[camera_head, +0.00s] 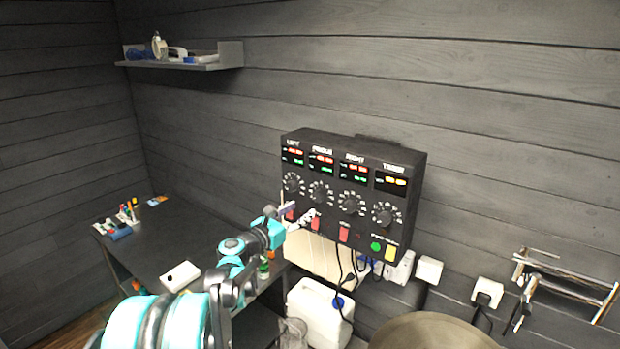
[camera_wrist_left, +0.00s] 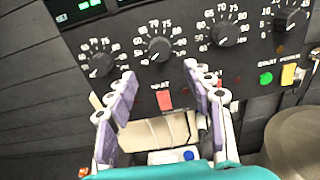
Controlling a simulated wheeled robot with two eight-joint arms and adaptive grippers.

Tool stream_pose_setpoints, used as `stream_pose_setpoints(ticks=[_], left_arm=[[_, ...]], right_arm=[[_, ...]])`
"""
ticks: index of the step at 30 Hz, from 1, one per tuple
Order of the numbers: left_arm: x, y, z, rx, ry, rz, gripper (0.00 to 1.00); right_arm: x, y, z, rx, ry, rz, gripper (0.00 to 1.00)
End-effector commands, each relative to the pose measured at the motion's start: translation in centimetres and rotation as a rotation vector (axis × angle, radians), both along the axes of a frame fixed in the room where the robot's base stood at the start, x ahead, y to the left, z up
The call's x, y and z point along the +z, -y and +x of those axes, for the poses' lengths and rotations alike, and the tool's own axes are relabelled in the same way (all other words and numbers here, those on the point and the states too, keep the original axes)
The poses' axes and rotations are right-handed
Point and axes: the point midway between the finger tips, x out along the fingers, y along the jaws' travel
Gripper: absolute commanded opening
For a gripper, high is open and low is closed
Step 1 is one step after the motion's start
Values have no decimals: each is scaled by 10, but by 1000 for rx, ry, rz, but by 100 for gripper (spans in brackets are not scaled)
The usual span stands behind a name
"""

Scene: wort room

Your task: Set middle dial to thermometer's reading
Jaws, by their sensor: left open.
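The black control panel (camera_head: 340,195) hangs on the wall, with a row of dials under lit displays. The middle dial (camera_head: 319,192) is the second from the left, a black knob with a white scale. In the left wrist view the middle dial (camera_wrist_left: 160,49) lies just beyond the fingertips, between them in the picture. My left gripper (camera_head: 301,213) is in front of the panel's lower left part. Its two purple-padded fingers (camera_wrist_left: 160,78) are open and empty. I cannot make out a thermometer or its reading. My right gripper is not in view.
Red switches, a green button (camera_head: 376,246) and a yellow switch (camera_head: 391,253) sit below the dials. A dark table (camera_head: 165,232) with small items is at left, a wall shelf (camera_head: 190,64) above. A white canister (camera_head: 318,312) and round vessel (camera_head: 432,333) stand below.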

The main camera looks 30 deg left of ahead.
Motion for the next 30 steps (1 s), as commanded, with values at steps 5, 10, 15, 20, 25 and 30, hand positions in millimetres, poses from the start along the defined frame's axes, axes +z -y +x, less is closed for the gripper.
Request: stream_pose_setpoints(ticks=[5, 10, 15, 20, 25, 30], left_arm=[[3, -6, 14, 8, 12, -39, 52], [3, -3, 43, 7, 10, -36, 52], [4, -1, 67, 7, 10, -35, 52], [3, 0, 77, 8, 10, -34, 52], [2, 0, 79, 8, 10, -33, 52], [2, 0, 78, 8, 10, -33, 31]], right_arm=[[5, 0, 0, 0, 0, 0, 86], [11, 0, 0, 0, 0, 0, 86], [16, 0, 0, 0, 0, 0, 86], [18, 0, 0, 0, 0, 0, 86], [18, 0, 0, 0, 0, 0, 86], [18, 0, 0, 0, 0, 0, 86]])
